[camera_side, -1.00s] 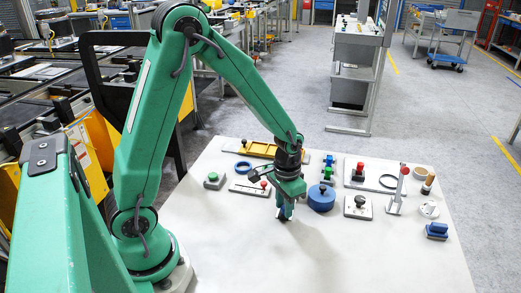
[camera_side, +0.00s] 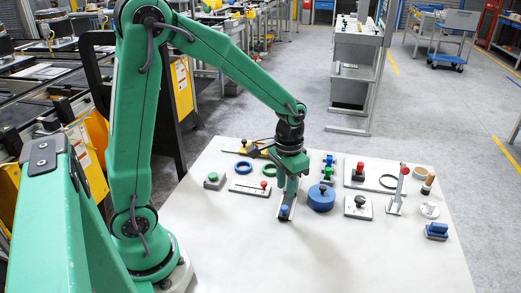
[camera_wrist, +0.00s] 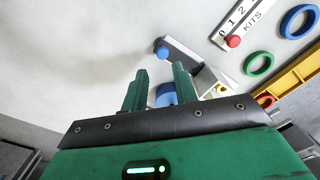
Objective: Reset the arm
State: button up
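My gripper (camera_side: 287,198) hangs over the white table in the side view, with its fingers low above a grey bar with a blue knob (camera_side: 284,210). In the wrist view my gripper (camera_wrist: 160,80) shows two green fingers spread apart, with nothing clasped between them. The grey bar's blue knob (camera_wrist: 162,50) lies beyond the fingertips there. A blue thing (camera_wrist: 166,95) shows in the gap between the fingers, partly hidden; I cannot tell how near it is.
A blue ring (camera_side: 243,168), a green ring (camera_side: 269,170) and a board with a red knob (camera_side: 250,187) lie left of my gripper. A blue disc (camera_side: 321,198) stands close on its right, with several parts beyond. The front of the white table (camera_side: 330,260) is clear.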

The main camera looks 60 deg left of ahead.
jog(key=shift+r, duration=0.35)
jog(key=s+r+t, duration=0.5)
jog(key=s+r, duration=0.8)
jog(key=shift+s+d+r+t, duration=0.25)
jog(key=shift+s+r+t, duration=0.05)
jog(key=shift+r, duration=0.05)
